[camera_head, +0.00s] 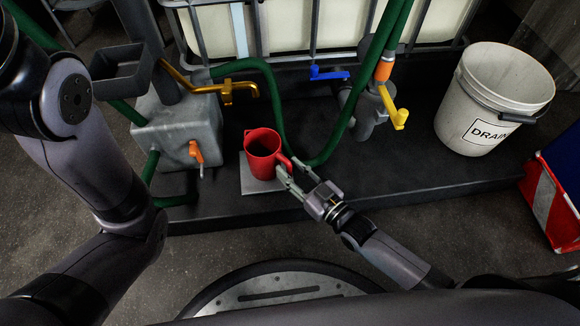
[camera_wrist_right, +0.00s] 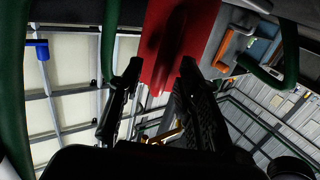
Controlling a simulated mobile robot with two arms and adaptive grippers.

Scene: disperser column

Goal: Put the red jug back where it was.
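The red jug (camera_head: 262,158) stands upright on a light grey square plate (camera_head: 256,187) on the dark platform, its open top facing up. Its handle is on the right side, towards my right gripper (camera_head: 291,171). The right gripper's fingers are spread apart at the handle; I cannot tell whether they touch it. In the right wrist view, the red jug (camera_wrist_right: 178,40) fills the top middle, just beyond the two parted fingertips (camera_wrist_right: 160,68). My left arm comes in from the left, but its gripper is not in view.
A yellow-handled valve (camera_head: 396,112) and a white DRAIN bucket (camera_head: 485,100) are at right.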

